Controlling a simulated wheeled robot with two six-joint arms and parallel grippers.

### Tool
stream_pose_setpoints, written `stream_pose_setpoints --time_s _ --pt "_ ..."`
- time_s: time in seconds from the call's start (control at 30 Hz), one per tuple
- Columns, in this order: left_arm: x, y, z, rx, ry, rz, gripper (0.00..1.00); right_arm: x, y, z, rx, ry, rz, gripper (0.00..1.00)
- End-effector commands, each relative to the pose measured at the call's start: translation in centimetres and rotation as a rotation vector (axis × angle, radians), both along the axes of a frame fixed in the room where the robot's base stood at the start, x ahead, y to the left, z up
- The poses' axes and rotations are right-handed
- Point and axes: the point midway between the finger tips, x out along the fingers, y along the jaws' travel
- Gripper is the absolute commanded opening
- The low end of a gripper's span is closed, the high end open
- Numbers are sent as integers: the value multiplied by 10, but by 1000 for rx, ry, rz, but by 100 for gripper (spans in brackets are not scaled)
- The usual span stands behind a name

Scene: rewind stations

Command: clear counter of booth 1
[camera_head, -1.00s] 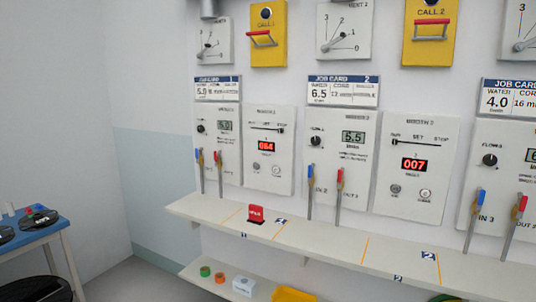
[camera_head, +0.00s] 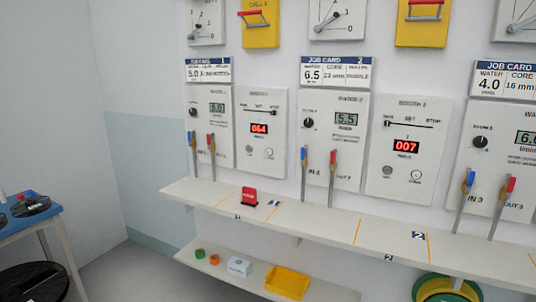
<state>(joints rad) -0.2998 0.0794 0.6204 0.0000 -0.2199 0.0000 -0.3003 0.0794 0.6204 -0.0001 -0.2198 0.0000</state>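The booth 1 panel (camera_head: 260,135) is on the wall at left of centre. Its red lit counter display (camera_head: 259,128) seems to read 064. Below the display are a grey button (camera_head: 249,149) on the left and a pale button (camera_head: 268,153) on the right. A slider (camera_head: 262,110) with RUN, SET and STOP marks lies above it. Its dark knob appears to be at the left end. Neither of my grippers is in view.
A shelf (camera_head: 318,221) runs below the panels, with a red block-like sign (camera_head: 249,196) under booth 1. The water 1 levers (camera_head: 211,160) stand left of booth 1. A yellow bin (camera_head: 287,282) is on the lower shelf. A blue table (camera_head: 28,222) stands left.

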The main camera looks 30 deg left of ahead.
Motion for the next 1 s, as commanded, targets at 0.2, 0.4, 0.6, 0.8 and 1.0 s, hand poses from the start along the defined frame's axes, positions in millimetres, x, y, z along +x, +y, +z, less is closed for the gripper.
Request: stream_pose_setpoints --time_s 0.2,0.4,0.6,0.8,1.0 --pt "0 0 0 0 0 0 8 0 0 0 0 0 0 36" --pt "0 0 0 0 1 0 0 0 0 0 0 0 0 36" --pt "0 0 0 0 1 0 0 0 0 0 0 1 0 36" --pt "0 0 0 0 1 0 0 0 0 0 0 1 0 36" --pt "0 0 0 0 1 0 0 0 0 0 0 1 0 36"
